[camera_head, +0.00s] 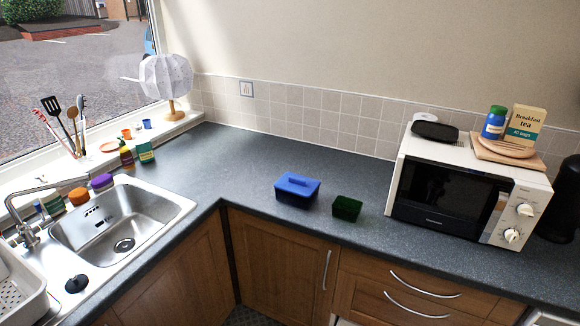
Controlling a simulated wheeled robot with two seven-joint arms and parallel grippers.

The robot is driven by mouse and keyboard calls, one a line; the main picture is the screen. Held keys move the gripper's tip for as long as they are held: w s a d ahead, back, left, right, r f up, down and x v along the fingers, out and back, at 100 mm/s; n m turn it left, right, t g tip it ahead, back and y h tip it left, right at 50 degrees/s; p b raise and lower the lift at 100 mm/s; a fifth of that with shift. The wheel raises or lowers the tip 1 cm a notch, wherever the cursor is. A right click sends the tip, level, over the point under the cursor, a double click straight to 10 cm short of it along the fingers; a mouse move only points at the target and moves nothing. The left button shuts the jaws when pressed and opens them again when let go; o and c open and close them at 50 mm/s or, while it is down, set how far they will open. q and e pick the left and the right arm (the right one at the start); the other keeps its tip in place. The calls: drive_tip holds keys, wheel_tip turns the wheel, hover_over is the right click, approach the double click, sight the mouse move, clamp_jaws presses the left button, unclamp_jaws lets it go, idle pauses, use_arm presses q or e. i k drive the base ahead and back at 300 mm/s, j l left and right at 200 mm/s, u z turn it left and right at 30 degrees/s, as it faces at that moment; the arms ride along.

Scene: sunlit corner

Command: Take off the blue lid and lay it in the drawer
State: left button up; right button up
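The blue lid (298,182) sits on a dark blue box (293,200) on the grey worktop, right of the corner. A raised handle shows on top of the lid. The drawers are in the wooden unit below the worktop at the right; the upper drawer front (375,267) and the lower drawer front (365,299) both look shut, each with a curved metal handle. Neither of my grippers is in view.
A small dark green box (347,208) stands just right of the blue box. A microwave (457,190) stands further right, with several things on top. The sink (120,222) is at the left. The worktop (240,170) behind and left of the blue box is clear.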

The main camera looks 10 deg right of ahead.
sight(299, 185)
drive_tip(key=i+j+z, duration=0.1)
drive_tip(key=i+j, duration=0.2)
drive_tip(key=i+j+z, duration=0.1)
drive_tip(key=i+j, duration=0.15)
drive_tip(key=j, duration=0.2)
drive_tip(key=i+j+z, duration=0.15)
drive_tip(key=i+j, duration=0.15)
drive_tip(key=j, duration=0.1)
